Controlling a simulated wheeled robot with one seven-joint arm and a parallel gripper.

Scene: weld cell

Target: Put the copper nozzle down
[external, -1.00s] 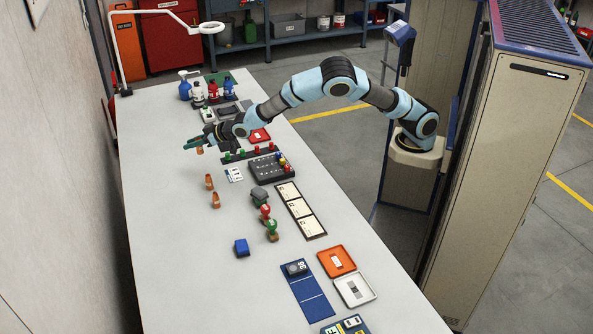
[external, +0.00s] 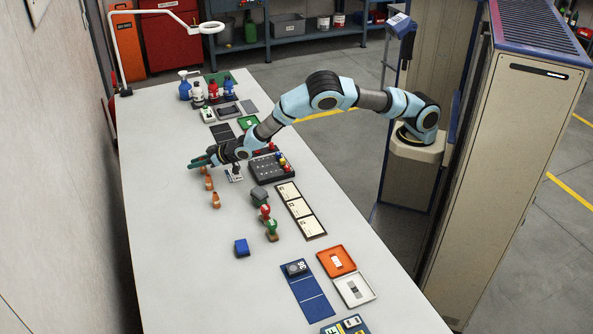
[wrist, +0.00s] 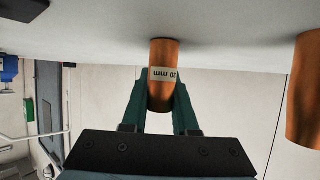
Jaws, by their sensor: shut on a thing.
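My gripper (external: 197,162) is low over the left part of the table, shut on a copper nozzle (external: 203,171). In the wrist view, whose picture is upside down, the green fingers of my gripper (wrist: 160,97) clasp the nozzle (wrist: 162,52) from both sides. It is a copper-coloured cylinder with a pale "20 mm" label. Its end is at or very close to the white tabletop; I cannot tell whether it touches. Another copper nozzle (external: 208,183) stands close by and also shows at the right in the wrist view (wrist: 305,90). A third nozzle (external: 216,200) stands nearer the camera.
A black rack with coloured pieces (external: 270,168) and a grey block (external: 259,198) are right of the nozzles. Red and green pieces (external: 271,230) and a blue block (external: 242,248) stand nearer. The table (external: 165,250) is clear on the left.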

